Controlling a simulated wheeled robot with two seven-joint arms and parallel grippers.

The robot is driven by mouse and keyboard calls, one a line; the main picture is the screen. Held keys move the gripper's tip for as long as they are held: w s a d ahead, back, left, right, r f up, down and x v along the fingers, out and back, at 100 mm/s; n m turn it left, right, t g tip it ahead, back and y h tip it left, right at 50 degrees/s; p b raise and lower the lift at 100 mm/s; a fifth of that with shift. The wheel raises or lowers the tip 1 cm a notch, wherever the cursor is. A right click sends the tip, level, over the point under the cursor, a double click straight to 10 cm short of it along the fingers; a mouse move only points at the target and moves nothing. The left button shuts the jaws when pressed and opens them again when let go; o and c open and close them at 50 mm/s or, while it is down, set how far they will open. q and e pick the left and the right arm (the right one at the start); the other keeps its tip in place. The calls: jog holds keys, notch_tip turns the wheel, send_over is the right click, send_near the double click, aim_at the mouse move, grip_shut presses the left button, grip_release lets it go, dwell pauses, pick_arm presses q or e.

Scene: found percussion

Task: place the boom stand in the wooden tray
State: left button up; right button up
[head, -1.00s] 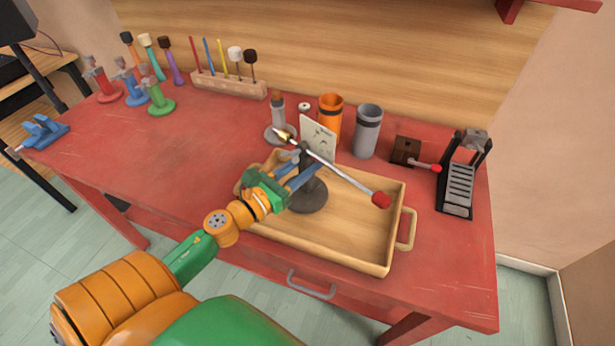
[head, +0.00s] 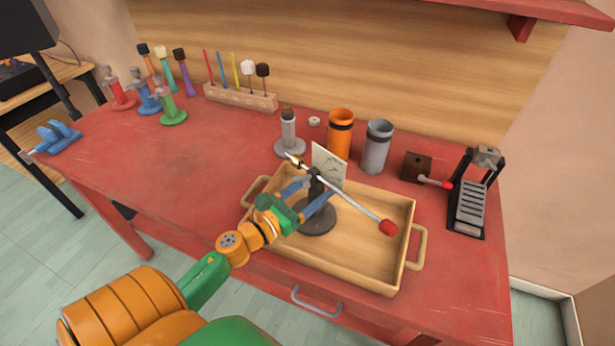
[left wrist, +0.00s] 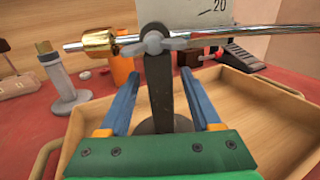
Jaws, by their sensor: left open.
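The boom stand (head: 318,218) stands upright inside the wooden tray (head: 376,275), at its left part, with its round dark base on the tray floor. Its silver boom slants across the top, with a brass end at upper left and a red tip (head: 389,228) at lower right. In the left wrist view its dark post (left wrist: 160,88) rises between the blue fingers. My left gripper (head: 307,196) is open around the post, one finger on each side, and a gap shows beside each finger in the left wrist view. My right gripper is not in view.
An orange cup (head: 340,133), a grey cup (head: 376,148) and a grey stand with a brown top (head: 288,136) are behind the tray. A white card (head: 328,165) stands at its back edge. A black pedal (head: 469,204) is at right. The red table's left middle is clear.

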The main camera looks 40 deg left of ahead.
pick_arm(q)
jog(key=s+a+b, duration=0.2)
jog(key=s+b, duration=0.2)
jog(key=s, duration=0.8)
